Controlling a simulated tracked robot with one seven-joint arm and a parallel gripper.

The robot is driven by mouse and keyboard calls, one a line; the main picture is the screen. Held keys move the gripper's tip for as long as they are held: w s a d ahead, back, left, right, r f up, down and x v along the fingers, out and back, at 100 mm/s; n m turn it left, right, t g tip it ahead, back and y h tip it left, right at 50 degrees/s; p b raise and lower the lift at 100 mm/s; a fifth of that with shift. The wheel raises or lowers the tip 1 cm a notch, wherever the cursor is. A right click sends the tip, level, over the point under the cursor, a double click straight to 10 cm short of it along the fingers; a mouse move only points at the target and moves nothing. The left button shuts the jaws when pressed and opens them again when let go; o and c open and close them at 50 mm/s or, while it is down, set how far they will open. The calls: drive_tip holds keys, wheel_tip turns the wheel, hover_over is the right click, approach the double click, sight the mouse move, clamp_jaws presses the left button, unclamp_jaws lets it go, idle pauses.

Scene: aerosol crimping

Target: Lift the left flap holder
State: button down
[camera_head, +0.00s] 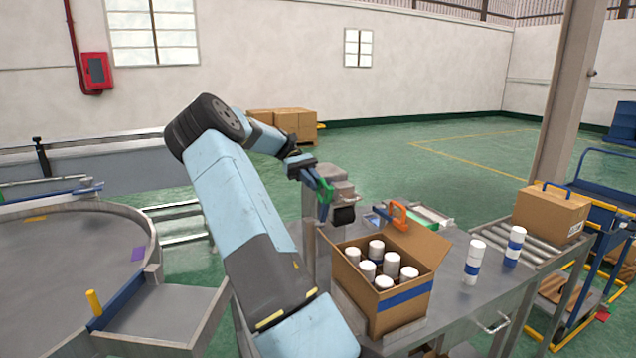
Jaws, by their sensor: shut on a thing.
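An open cardboard box (407,306) with a blue band stands on the grey metal table and holds several white-capped cans (376,248). An orange flap holder (398,213) sits at the box's raised back flap. My gripper (324,196) is above and behind the box's left back corner, shut on a green piece (325,189), which looks like the left flap holder. The fingers and the small size hide its exact shape. I cannot tell whether it touches the box's left flap.
A grey machine with a black part (343,214) stands close behind my gripper. Two white cans with blue bands (474,262) stand right of the box. A closed carton (551,212) rests on the roller conveyor (497,237). A round grey table (60,265) is at left.

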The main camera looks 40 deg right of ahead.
drive_tip(key=shift+w+d+f, duration=0.1)
drive_tip(key=shift+f, duration=0.05)
idle(0.4)
drive_tip(key=c, duration=1.1)
unclamp_jaws()
drive_tip(key=shift+c, duration=0.2)
drive_tip(key=s+a+r, duration=0.3)
drive_tip(key=s+r, duration=0.3)
drive_tip(key=s+a+r, duration=0.3)
drive_tip(key=s+r, duration=0.3)
drive_tip(key=r, duration=0.1)
drive_tip(key=shift+a, duration=0.3)
